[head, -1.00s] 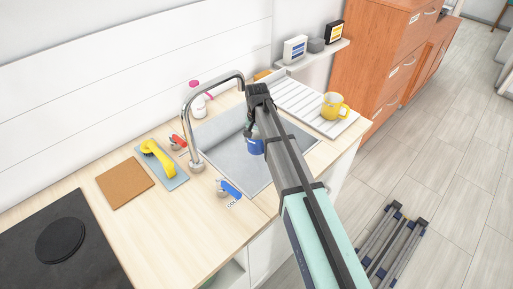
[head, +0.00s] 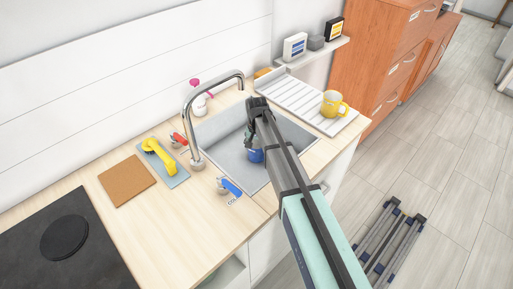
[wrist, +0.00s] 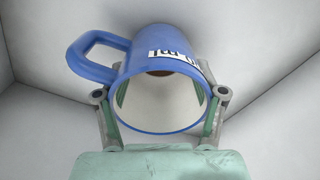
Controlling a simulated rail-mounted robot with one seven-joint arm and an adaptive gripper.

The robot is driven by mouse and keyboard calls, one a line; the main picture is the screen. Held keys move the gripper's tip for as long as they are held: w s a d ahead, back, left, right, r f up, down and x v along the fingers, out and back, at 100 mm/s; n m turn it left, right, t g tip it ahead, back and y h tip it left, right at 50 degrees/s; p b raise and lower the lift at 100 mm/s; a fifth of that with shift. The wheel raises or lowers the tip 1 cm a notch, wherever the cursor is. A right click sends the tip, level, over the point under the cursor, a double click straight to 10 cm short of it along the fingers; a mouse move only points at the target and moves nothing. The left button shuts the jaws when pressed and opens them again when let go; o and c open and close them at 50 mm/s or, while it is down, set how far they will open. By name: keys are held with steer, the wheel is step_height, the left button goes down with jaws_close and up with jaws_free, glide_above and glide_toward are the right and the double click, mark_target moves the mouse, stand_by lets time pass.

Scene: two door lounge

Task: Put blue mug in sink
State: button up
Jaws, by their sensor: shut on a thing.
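The blue mug (wrist: 150,45) is between the two fingers of my gripper (wrist: 160,120) in the wrist view, with its open rim facing the camera and its handle to the left. A white label with dark print shows on its side. In the head view the blue mug (head: 256,156) is partly hidden by my arm and shows inside the outline of the sink (head: 225,150). My gripper (head: 252,140) is shut on the mug, inside or over the basin. Whether the mug touches the sink floor cannot be told.
A yellow mug (head: 332,103) stands on the white drainboard (head: 290,98).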

steer(key=o, duration=1.4)
steer(key=shift+f, duration=0.1)
step_height(320, 180, up, 12)
steer(key=b, duration=0.3)
steer(key=shift+r, duration=0.2)
